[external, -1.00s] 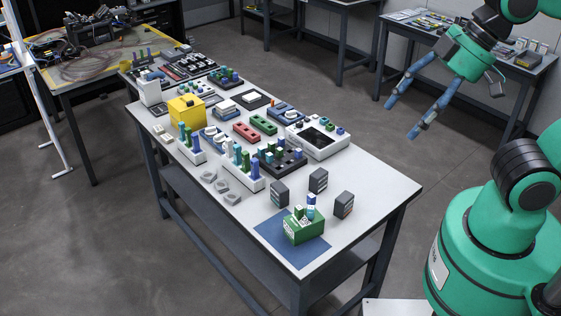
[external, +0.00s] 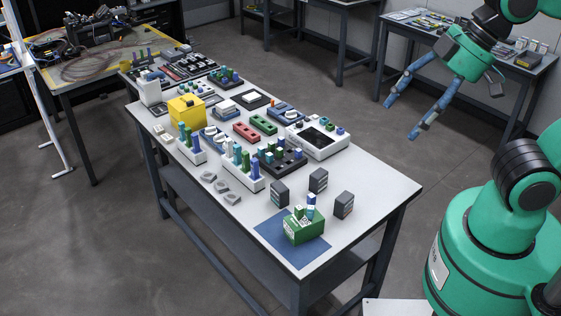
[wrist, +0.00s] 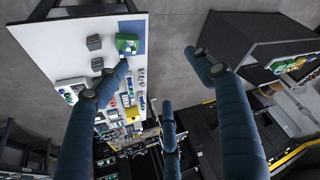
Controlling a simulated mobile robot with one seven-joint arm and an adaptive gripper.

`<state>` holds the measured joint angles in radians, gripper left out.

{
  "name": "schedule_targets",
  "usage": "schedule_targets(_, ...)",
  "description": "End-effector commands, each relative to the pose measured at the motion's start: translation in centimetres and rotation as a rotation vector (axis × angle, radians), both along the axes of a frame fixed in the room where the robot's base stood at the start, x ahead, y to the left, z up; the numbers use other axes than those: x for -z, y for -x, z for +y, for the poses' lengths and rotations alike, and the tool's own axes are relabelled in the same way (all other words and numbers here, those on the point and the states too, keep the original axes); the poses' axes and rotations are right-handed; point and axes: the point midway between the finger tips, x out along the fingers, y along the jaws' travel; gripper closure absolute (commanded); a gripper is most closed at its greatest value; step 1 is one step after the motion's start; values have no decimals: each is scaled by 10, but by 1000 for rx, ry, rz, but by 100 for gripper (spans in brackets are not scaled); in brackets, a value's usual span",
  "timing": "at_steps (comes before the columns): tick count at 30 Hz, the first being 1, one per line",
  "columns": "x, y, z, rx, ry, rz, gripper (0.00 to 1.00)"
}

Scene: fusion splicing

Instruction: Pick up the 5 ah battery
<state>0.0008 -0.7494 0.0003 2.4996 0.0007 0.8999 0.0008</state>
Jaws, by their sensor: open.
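Three dark grey battery-like blocks stand apart near the front end of the white table: a left one (external: 280,195), a middle one (external: 318,180) and a right one (external: 344,205). Their labels are too small to read, so I cannot tell which is the 5 ah battery. Dark blocks also show in the wrist view, one of them (wrist: 94,42) near the table's edge. My gripper (external: 402,117) is open and empty, with long blue fingers spread. It hangs in the air to the right of the table, well away from the blocks.
A green box (external: 304,230) with small vials sits on a blue mat (external: 275,238) at the table's front corner. Grey clips (external: 220,186), racks of coloured tubes (external: 243,170), a yellow box (external: 186,111) and a white device (external: 318,138) crowd the rest. Floor lies below my gripper.

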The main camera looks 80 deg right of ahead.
Motion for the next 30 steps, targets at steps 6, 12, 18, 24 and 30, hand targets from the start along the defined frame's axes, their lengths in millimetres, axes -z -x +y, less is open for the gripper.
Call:
schedule_targets(6, 9, -8, -6, 56, -29, 24, 32)
schedule_targets(12, 34, -27, -24, 210, -106, 82, 32)
schedule_targets(18, 71, -51, -54, 438, -220, 157, 32)
schedule_targets(24, 113, -70, -91, 682, -340, 224, 32)
schedule_targets(30, 158, -82, -133, 936, -459, 283, 32)
